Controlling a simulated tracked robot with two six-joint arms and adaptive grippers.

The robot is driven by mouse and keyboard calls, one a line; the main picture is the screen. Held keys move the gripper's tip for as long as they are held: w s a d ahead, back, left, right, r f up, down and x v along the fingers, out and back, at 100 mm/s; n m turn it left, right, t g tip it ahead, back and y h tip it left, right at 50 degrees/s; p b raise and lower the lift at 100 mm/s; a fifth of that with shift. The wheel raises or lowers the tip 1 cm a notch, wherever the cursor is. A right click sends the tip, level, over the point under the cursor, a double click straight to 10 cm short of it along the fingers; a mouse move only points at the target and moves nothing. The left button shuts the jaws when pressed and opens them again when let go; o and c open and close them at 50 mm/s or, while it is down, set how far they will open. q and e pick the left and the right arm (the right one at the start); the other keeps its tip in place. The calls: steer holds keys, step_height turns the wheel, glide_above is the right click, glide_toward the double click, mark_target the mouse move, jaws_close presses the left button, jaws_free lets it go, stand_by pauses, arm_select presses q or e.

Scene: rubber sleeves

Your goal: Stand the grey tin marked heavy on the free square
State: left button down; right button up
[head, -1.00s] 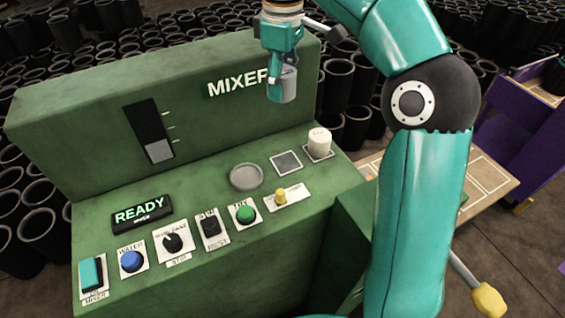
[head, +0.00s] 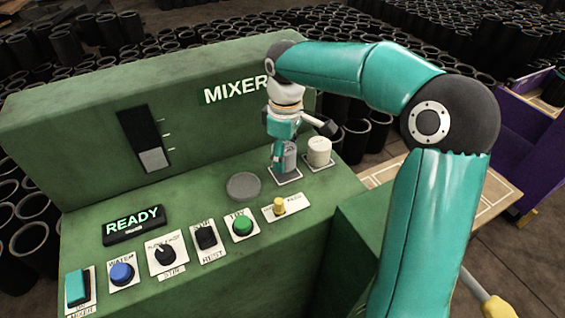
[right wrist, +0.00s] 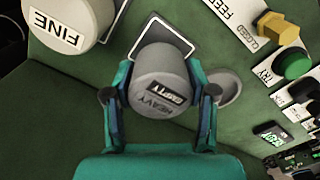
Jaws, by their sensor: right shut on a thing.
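The grey tin (head: 290,157) has lettering on its lid that reads HEAVY and EMPTY in the right wrist view (right wrist: 150,92). My right gripper (head: 280,160) is shut on it, a finger on each side of it in the right wrist view (right wrist: 160,98). The tin is upright at the free square (head: 288,178), a dark plate with a pale border. The square (right wrist: 140,32) shows partly past the tin in the wrist view. I cannot tell whether the tin's base touches it. My left gripper is not in view.
A white tin (head: 319,151) marked FINE (right wrist: 66,22) stands close to the right of the square. A round grey dish (head: 243,186) lies to the left. A yellow feed knob (head: 279,206) and several buttons line the front. The green MIXER panel (head: 205,130) rises behind.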

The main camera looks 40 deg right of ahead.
steer(key=shift+f, duration=1.05)
steer(key=shift+f, duration=0.1)
steer(key=o, duration=1.3)
steer(key=shift+r, duration=0.2)
step_height(320, 180, up, 12)
steer(key=shift+f+p, duration=0.1)
steer(key=shift+p, duration=0.6)
steer(key=shift+s, duration=0.1)
